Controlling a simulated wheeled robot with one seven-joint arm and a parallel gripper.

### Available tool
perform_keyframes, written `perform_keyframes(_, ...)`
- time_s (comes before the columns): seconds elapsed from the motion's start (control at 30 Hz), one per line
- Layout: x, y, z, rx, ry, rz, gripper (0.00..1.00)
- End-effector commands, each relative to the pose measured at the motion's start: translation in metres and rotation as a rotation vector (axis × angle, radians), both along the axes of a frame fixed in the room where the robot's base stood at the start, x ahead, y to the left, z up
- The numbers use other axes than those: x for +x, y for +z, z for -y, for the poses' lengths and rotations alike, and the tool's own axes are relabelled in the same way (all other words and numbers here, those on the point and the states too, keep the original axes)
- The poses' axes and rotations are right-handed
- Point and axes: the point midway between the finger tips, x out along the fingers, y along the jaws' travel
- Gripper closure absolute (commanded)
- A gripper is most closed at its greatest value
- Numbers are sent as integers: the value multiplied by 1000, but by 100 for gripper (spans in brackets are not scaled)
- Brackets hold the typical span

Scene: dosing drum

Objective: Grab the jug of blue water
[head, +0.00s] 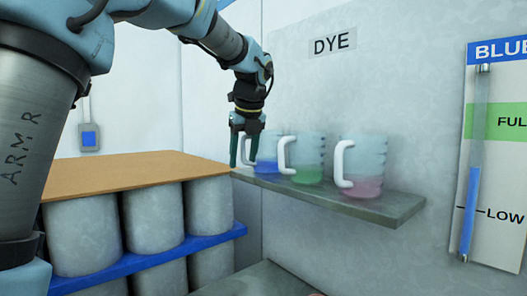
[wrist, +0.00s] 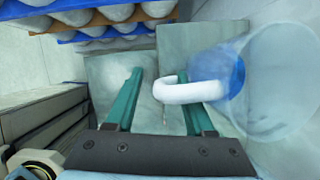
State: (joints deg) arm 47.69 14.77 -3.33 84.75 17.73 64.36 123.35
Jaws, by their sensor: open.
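The jug of blue water (head: 268,150) is clear with a white handle and stands leftmost on the grey shelf (head: 385,208). My gripper (head: 243,161) is open, pointing down at its handle on the left side. In the wrist view the white handle (wrist: 190,92) reaches between the two green fingers of my gripper (wrist: 160,78). The right finger appears to pass through the handle loop, and the left finger is clear of it. The jug's blue-tinted body (wrist: 228,72) lies right of the fingers. Contact with the handle cannot be told.
A jug of green water (head: 308,160) and a jug of pink water (head: 364,168) stand close by to the right. A DYE sign (head: 332,42) is on the wall above. Stacked grey drums (head: 153,215) under a brown board (head: 135,172) stand at the left. A blue level gauge (head: 470,165) hangs right.

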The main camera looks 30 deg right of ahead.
Motion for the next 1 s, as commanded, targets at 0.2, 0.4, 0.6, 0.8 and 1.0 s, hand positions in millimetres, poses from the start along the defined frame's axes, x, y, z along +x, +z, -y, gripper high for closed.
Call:
perform_keyframes(0.2, 0, 0, 0, 0, 0, 0, 50)
perform_keyframes(0.4, 0, 0, 0, 0, 0, 0, 72)
perform_keyframes(0.6, 0, 0, 0, 0, 0, 0, 95)
perform_keyframes(0.8, 0, 0, 0, 0, 0, 0, 100)
perform_keyframes(1.0, 0, 0, 0, 0, 0, 0, 100)
